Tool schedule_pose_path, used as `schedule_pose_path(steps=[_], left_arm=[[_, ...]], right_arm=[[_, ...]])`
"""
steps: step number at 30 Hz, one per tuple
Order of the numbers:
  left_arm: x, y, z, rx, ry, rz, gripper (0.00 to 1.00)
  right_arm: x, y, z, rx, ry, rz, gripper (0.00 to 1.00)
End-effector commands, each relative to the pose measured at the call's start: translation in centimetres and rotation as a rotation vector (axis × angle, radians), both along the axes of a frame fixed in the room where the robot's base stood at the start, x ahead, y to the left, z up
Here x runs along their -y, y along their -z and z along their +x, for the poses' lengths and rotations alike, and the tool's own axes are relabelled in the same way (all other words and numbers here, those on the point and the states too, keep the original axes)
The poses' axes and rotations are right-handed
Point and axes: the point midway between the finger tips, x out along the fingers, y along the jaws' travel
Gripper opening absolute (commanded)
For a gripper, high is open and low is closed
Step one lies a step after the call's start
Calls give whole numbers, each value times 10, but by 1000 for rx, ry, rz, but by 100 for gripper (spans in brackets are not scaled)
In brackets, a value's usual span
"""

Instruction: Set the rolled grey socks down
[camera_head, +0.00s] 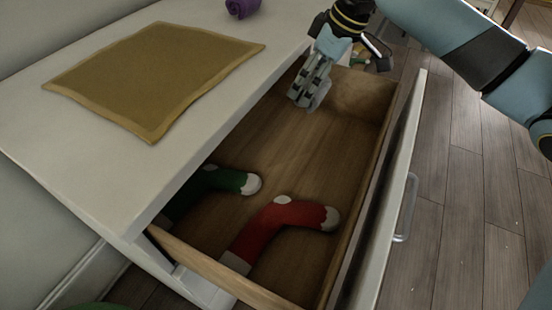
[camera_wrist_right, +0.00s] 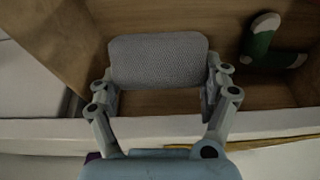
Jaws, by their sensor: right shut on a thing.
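My right gripper (camera_head: 309,92) is at the far end of the open wooden drawer (camera_head: 285,160), pointing down into it. It is shut on the rolled grey socks. In the right wrist view the rolled grey socks (camera_wrist_right: 158,60) are a knitted grey roll held across between the two fingers, above the drawer floor. In the head view the gripper mostly hides them. I cannot tell whether they touch the floor. My left gripper is not in view.
A red sock (camera_head: 286,219) and a green sock (camera_head: 226,181), with white toes, lie at the drawer's near end. The drawer's middle is clear. On the white top lie a tan mat (camera_head: 155,75) and a purple roll (camera_head: 242,8). The drawer front has a handle (camera_head: 407,208).

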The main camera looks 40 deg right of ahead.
Motion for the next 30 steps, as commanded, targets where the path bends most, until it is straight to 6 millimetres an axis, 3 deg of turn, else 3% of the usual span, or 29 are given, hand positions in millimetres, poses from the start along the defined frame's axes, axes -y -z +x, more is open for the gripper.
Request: schedule_pose_path(steps=[6,11,18,29,30], left_arm=[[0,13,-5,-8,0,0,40],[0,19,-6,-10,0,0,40],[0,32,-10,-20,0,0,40],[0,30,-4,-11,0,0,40],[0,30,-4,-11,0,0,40]], right_arm=[[-1,39,0,-3,1,3,51],[-1,56,0,-1,0,2,51],[-1,96,-1,-3,1,2,51],[-1,99,0,-1,1,1,51],[-1,100,0,0,0,1,81]])
